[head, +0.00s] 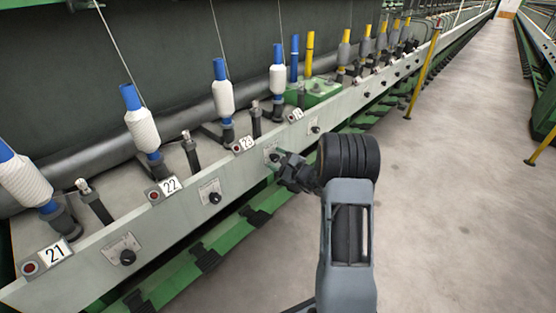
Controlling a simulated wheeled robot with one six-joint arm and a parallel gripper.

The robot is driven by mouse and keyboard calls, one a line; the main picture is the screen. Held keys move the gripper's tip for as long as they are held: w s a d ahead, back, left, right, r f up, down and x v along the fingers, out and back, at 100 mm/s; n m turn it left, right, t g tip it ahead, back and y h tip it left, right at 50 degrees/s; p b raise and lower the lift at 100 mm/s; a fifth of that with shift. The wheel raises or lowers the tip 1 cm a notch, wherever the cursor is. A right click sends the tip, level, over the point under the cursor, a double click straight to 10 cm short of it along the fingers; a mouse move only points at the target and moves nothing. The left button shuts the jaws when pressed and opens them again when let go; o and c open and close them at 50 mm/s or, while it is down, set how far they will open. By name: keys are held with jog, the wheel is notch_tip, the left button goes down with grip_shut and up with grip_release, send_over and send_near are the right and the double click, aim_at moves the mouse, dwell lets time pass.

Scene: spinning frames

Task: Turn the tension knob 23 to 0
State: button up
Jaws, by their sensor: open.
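The number plate 23 (243,144) sits on the top edge of the grey rail. To its right on the rail's front face is a white dial plate (271,150), partly covered. My gripper (276,165) is at this dial with its jaws around or close beside the place of tension knob 23. The knob itself is largely hidden by the gripper, so its setting cannot be read, and I cannot tell whether the jaws touch it. The gripper is open.
Black knobs by plates 21 (127,257) and 22 (214,198) stick out from the same rail (180,222). Bobbins of white yarn (142,130) stand above it. A yellow post (424,72) stands farther down the aisle. The concrete floor (450,190) at right is clear.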

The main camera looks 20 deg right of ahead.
jog(key=p+v, duration=0.3)
jog(key=v, duration=1)
jog(key=shift+s, duration=0.35)
jog(key=shift+d+r, duration=0.1)
jog(key=s+a+r+n+g+y+p, duration=0.1)
jog(key=s+a+r+n+g+p, duration=0.25)
jog(key=a+r+g+p, duration=0.3)
jog(key=s+a+r+n+g+p, duration=0.3)
jog(key=a+r+n+p, duration=0.3)
jog(key=r, duration=0.4)
jog(key=s+a+r+n+g+y+p, duration=0.1)
jog(key=s+a+r+n+g+p, duration=0.25)
jog(key=a+r+p, duration=0.35)
jog(key=s+r+n+h+p, duration=0.4)
jog(key=r+p, duration=0.3)
jog(key=r, duration=0.2)
jog(key=s+d+r+n+h+p, duration=0.1)
jog(key=s+r+n+h+p, duration=0.3)
jog(key=r, duration=0.6)
jog(key=shift+d+h+p, duration=0.25)
jog(key=shift+h+p, duration=0.55)
jog(key=shift+p, duration=0.55)
jog(key=shift+r, duration=0.1)
